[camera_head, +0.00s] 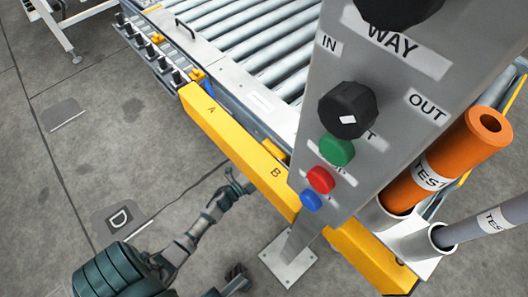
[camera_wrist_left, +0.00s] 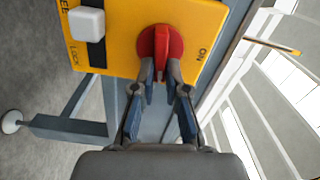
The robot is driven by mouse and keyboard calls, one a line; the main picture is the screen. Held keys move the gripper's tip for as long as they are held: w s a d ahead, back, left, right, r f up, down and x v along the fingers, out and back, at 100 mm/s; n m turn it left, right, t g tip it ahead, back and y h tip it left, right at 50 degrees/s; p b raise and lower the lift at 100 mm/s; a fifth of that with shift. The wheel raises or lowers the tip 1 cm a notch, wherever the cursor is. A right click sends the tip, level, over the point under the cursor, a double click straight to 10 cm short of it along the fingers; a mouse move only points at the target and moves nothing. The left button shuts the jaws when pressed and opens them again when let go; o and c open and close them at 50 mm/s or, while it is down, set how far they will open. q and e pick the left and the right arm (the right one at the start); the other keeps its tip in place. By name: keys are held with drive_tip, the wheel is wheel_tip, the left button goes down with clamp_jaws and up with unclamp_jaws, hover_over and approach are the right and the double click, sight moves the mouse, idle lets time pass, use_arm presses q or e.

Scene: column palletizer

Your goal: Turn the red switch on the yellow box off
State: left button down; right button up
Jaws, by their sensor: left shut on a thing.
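The red switch (camera_wrist_left: 162,42) is a round knob with a raised grip bar on a yellow box (camera_wrist_left: 125,50) in the left wrist view. Its bar runs up and down the picture, and the word ON stands to its right. My left gripper (camera_wrist_left: 161,75) is shut on the lower end of the bar, one fingertip on each side. In the head view my left gripper (camera_head: 236,182) is at a long yellow beam marked A and B (camera_head: 235,143); the switch cannot be made out there. A dark shape at the bottom edge may be my right gripper (camera_head: 236,278); its fingers are unclear.
A white slider (camera_wrist_left: 87,23) by FREE and LOCK labels sits left of the switch. In the head view a grey control post (camera_head: 400,70) with knobs and buttons stands right of my left gripper. A roller conveyor (camera_head: 260,50) lies behind the beam. Open floor (camera_head: 90,150) is at left.

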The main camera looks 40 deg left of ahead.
use_arm(q)
drive_tip(key=shift+r+m, duration=0.3)
drive_tip(key=shift+m, duration=0.6)
drive_tip(key=shift+w+r, duration=0.1)
drive_tip(key=shift+r, duration=0.05)
drive_tip(key=c, duration=1.2)
unclamp_jaws()
drive_tip(key=shift+b, duration=0.3)
drive_tip(key=shift+f, duration=0.35)
drive_tip(key=s, duration=1.2)
drive_tip(key=shift+s+a+r, duration=0.15)
drive_tip(key=shift+a+r, duration=0.1)
drive_tip(key=shift+a, duration=0.05)
